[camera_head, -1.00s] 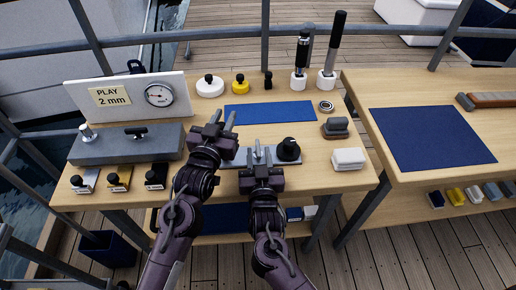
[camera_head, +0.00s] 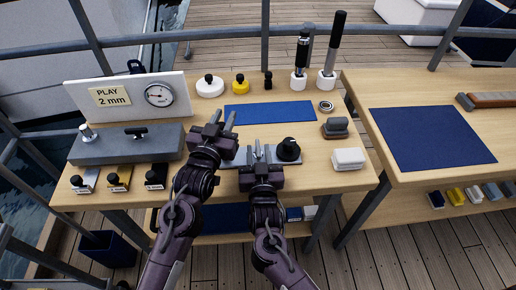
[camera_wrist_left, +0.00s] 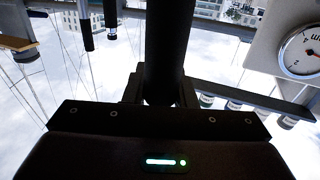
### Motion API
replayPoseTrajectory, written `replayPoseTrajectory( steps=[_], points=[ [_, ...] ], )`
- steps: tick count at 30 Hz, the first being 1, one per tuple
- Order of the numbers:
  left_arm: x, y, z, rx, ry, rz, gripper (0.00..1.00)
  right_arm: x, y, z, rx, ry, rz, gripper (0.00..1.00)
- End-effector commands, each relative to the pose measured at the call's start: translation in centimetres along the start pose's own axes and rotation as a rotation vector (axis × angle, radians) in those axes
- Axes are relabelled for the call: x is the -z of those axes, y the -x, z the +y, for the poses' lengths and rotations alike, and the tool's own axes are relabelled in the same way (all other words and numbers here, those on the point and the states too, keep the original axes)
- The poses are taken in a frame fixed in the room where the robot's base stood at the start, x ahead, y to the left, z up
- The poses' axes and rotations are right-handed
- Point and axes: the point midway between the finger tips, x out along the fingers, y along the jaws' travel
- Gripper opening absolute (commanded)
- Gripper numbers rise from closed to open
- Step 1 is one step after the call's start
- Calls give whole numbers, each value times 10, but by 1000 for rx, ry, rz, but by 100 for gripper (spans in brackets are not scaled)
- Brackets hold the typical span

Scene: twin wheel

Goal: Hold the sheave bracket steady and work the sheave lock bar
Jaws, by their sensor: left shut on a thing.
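My left gripper (camera_head: 221,122) is over the left-middle of the bench, with its fingers pointing away from me. In the left wrist view a thick dark cylinder (camera_wrist_left: 168,50) stands between its jaws, and the gripper is shut on it. My right gripper (camera_head: 262,153) is lower, at the front middle of the bench, in front of a grey plate (camera_head: 296,161) with a black round knob (camera_head: 288,149). This may be the sheave bracket, but I cannot be sure. The right gripper's two fingers stand close to the plate. Whether they touch or grip anything is hidden. I cannot single out the lock bar.
A grey block (camera_head: 105,147) stands at left before a white board with a dial gauge (camera_head: 159,95). A blue mat (camera_head: 270,112) lies behind the grippers. A white block (camera_head: 348,158) and a dark grey-brown block (camera_head: 335,128) are at right. Two upright handled tools (camera_head: 300,75) stand behind.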

Motion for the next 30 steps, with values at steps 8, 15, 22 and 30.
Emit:
replayPoseTrajectory(
  steps=[8,15,22,30],
  points=[
    [-6,1,0,0,0,-13,1,-1,4,0,1,0,-1,33],
    [-6,1,0,0,0,-13,1,-2,46,0,1,0,-4,33],
    [-6,1,0,0,0,-13,1,-2,93,0,1,0,-3,33],
    [-6,1,0,0,0,-13,1,0,120,0,1,0,1,33]
  ],
)
